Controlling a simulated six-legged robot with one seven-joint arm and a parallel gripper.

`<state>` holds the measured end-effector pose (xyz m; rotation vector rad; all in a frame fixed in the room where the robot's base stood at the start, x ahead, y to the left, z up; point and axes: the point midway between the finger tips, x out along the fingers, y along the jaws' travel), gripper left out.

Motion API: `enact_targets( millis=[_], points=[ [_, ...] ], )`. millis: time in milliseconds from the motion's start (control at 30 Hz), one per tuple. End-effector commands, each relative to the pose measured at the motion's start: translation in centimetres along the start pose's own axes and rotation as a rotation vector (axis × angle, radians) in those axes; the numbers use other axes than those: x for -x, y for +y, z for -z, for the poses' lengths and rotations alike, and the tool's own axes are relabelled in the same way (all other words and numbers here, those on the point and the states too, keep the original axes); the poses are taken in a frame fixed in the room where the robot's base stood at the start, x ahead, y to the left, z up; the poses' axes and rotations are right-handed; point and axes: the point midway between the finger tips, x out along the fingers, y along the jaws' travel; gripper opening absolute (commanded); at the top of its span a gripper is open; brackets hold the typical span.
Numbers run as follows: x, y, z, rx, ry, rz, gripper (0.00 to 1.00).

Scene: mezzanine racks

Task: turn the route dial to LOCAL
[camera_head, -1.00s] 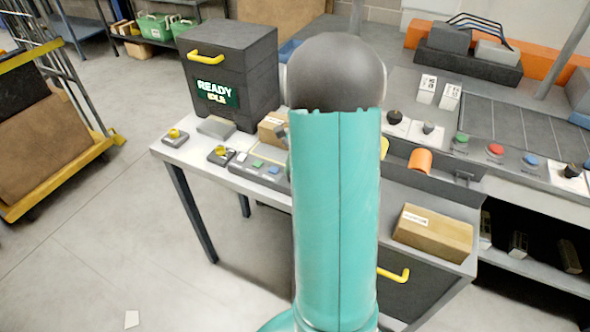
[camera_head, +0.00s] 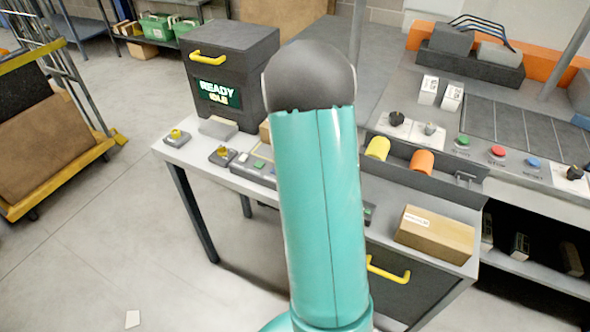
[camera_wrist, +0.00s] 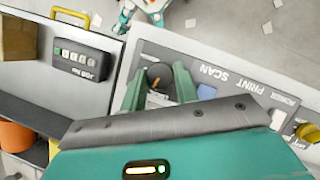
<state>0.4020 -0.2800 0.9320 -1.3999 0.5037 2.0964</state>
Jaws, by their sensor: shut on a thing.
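The route dial (camera_wrist: 158,73) is a dark round knob with an orange mark in the wrist view. It sits on the grey control panel (camera_wrist: 240,68) beside the PRINT and SCAN labels. My gripper (camera_wrist: 157,83) has its green fingers on either side of the knob and is shut on it. The fingers and gripper body cover part of the dial's surround. I cannot read its position labels or tell which one the mark points to. In the head view the panel (camera_head: 252,173) shows at the left of my arm, which hides the dial and gripper.
A blue button (camera_wrist: 206,91) is close beside one finger. A yellow knob (camera_wrist: 306,131) is farther right. A JOB No display box (camera_wrist: 80,60) stands left. In the head view, a dark READY cabinet (camera_head: 235,65) stands behind and a cardboard box (camera_head: 435,235) lies right.

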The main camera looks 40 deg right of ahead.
Motion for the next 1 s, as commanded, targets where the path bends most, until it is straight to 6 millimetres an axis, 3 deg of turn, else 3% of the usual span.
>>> enact_targets(
  millis=[400, 967, 1000],
  points=[
    [0.02, -0.15, 0.02, 0.211, 0.002, -0.088, 0.07],
    [-0.01, -0.18, 0.01, 0.245, 0.001, -0.101, 0.07],
    [-0.01, -0.18, 0.01, 0.245, 0.001, -0.101, 0.32]
  ],
)
